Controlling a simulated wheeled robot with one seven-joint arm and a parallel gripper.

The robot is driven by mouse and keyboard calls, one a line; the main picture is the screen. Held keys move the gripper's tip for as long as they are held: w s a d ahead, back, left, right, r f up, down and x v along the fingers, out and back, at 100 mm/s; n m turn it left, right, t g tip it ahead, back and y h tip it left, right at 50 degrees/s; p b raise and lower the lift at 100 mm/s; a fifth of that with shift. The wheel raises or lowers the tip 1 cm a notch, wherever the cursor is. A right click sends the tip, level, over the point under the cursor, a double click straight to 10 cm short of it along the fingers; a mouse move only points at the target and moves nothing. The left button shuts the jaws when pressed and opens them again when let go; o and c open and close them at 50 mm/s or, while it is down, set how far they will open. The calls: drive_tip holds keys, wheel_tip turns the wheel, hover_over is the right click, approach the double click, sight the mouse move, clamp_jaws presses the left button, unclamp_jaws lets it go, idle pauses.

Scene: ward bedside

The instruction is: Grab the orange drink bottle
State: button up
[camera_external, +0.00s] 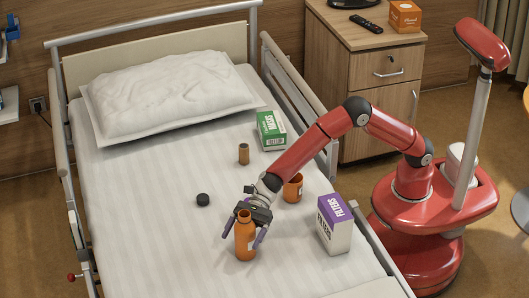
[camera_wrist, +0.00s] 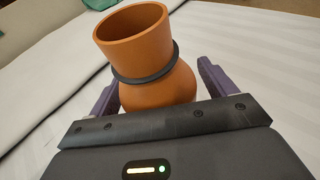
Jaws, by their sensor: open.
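In the wrist view the fingers (camera_wrist: 158,80) also flank the body, with a visible gap at the right. The bottle's lower part is hidden there.
An orange jar (camera_external: 293,189) stands close beside my forearm. A purple-and-white filters box (camera_external: 334,225) is to the right.

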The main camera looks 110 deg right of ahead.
drive_tip(key=c, duration=1.1)
drive_tip(key=shift+c, duration=0.6)
drive_tip(key=shift+r, duration=0.15)
